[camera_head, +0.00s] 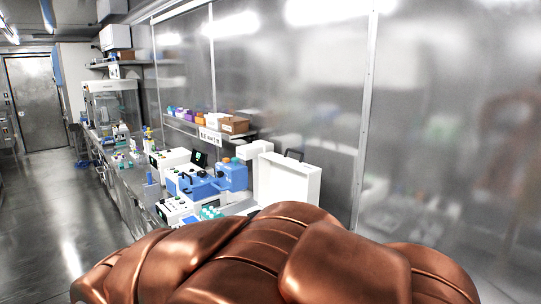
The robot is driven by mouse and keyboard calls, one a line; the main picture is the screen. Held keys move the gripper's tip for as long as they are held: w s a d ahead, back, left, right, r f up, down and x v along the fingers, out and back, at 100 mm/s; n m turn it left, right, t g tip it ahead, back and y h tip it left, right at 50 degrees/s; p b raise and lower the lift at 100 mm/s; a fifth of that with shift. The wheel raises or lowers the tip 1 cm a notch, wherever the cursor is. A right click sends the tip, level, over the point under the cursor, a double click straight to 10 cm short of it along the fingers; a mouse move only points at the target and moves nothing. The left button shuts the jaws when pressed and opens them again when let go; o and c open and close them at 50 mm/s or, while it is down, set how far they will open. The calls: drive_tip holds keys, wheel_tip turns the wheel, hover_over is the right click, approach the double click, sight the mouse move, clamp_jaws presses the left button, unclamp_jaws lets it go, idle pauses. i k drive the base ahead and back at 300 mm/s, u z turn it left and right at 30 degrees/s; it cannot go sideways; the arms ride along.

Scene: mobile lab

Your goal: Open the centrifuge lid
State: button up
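Several white and blue lab devices stand close together on the bench, and I cannot tell for certain which one is the centrifuge. One is a low white and blue device (188,184) with dark controls on its front. A white box-like unit (289,180) with a raised, panel-like shape and a black handle on top stands to its right. I cannot tell whether that panel is a lid. My copper-coloured arm fills the bottom of the view and hides the near part of the bench. My gripper is not in view.
The metal bench (135,178) runs away along the wall to the left. A blue device (232,175) stands among the white ones. A shelf above holds a brown box (235,125) and small coloured boxes. The floor (50,220) to the left is clear.

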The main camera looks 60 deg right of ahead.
sight(281, 178)
drive_tip(key=z, duration=0.55)
drive_tip(key=i, duration=0.4)
drive_tip(key=z, duration=0.7)
drive_tip(key=i, duration=0.5)
